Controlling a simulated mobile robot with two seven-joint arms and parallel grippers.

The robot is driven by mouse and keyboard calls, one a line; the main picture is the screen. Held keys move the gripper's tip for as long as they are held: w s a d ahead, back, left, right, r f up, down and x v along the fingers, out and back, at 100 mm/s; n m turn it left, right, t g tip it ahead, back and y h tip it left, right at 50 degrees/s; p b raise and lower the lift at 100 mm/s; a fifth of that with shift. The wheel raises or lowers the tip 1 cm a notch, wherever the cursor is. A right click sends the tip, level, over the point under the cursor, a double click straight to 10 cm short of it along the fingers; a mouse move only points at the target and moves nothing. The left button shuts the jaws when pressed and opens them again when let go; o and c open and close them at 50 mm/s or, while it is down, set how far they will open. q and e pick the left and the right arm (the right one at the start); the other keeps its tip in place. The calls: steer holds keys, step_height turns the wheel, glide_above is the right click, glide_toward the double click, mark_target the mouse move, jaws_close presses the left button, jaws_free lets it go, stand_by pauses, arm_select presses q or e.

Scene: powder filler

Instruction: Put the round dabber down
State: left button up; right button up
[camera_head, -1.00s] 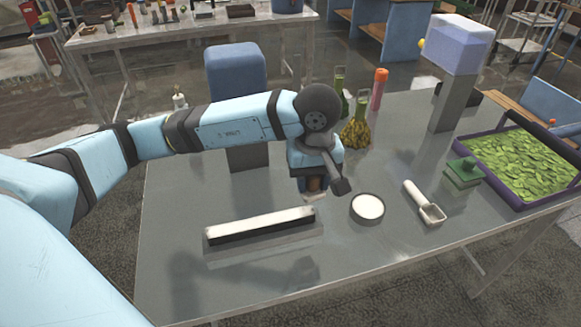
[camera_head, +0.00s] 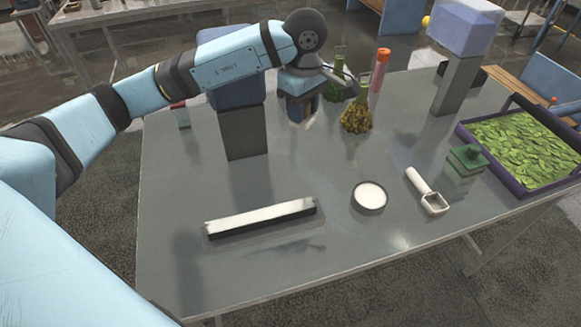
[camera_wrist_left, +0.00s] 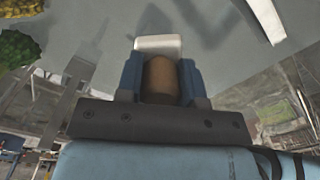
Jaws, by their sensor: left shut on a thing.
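My left gripper (camera_head: 301,112) hangs over the back part of the grey table. In the left wrist view my left gripper (camera_wrist_left: 160,78) is shut on the round dabber (camera_wrist_left: 160,77); its brown handle sits between the two blue fingers. A pale end (camera_wrist_left: 159,46) shows beyond the fingertips. In the head view the dabber is mostly hidden by the gripper. I cannot tell whether its lower end touches the table. My right gripper is not in view.
A grey pillar with a blue top (camera_head: 243,134) stands just left of the gripper. A long white-topped bar (camera_head: 262,217), a round white dish (camera_head: 369,197) and a white scoop (camera_head: 427,192) lie nearer.

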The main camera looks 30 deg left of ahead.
arm_select(q)
steer(key=shift+w+a+f, duration=0.15)
steer(key=shift+a+f, duration=0.05)
steer(key=shift+f, duration=0.05)
step_height(320, 180, down, 14)
steer(key=shift+d+f+p, duration=0.1)
steer(key=shift+f+p, duration=0.1)
steer(key=shift+p, duration=0.75)
step_height(320, 180, down, 4)
steer(key=shift+f+p, duration=0.2)
steer(key=shift+p, duration=0.1)
steer(key=shift+f, duration=0.1)
steer(key=shift+f, duration=0.15)
steer(key=o, duration=0.8)
